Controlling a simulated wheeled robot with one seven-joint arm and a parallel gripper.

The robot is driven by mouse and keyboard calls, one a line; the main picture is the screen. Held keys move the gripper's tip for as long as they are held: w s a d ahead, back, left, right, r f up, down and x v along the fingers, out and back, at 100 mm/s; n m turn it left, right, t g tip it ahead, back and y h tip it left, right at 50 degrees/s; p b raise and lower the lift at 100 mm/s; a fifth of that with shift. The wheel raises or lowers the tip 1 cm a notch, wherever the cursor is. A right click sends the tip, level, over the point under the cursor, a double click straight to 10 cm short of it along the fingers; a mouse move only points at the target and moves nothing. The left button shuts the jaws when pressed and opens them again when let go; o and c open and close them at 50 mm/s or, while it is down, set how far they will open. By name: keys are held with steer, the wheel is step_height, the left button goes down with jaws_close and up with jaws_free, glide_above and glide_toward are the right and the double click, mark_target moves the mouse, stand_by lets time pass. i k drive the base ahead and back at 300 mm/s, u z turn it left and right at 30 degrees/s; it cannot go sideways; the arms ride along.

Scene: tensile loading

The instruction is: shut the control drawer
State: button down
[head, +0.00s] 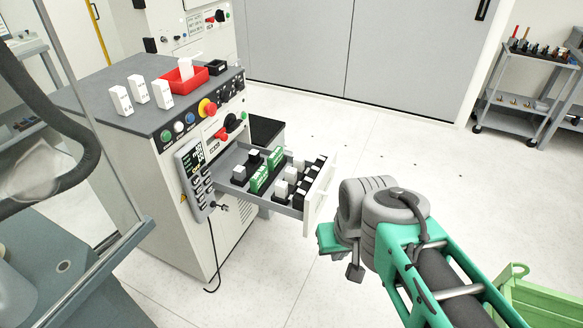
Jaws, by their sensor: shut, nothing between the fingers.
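The control drawer (313,202) stands open, pulled out toward the right from the white control cabinet (221,240). Inside it are green terminal blocks (268,169) and several white and black components. My gripper (354,272) is to the right of the drawer's white front panel and slightly lower in the picture. Its fingers are shut with nothing between them. It looks apart from the front panel, though the exact gap is hard to judge from this view. Part of the gripper is hidden behind my wrist.
A green crate (540,300) lies lower right. A tool trolley (527,90) stands far right. The floor beyond the drawer is clear.

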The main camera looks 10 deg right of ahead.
mark_target(307, 209)
steer(key=u, duration=0.45)
steer(key=i, duration=1.45)
steer(key=z, duration=0.35)
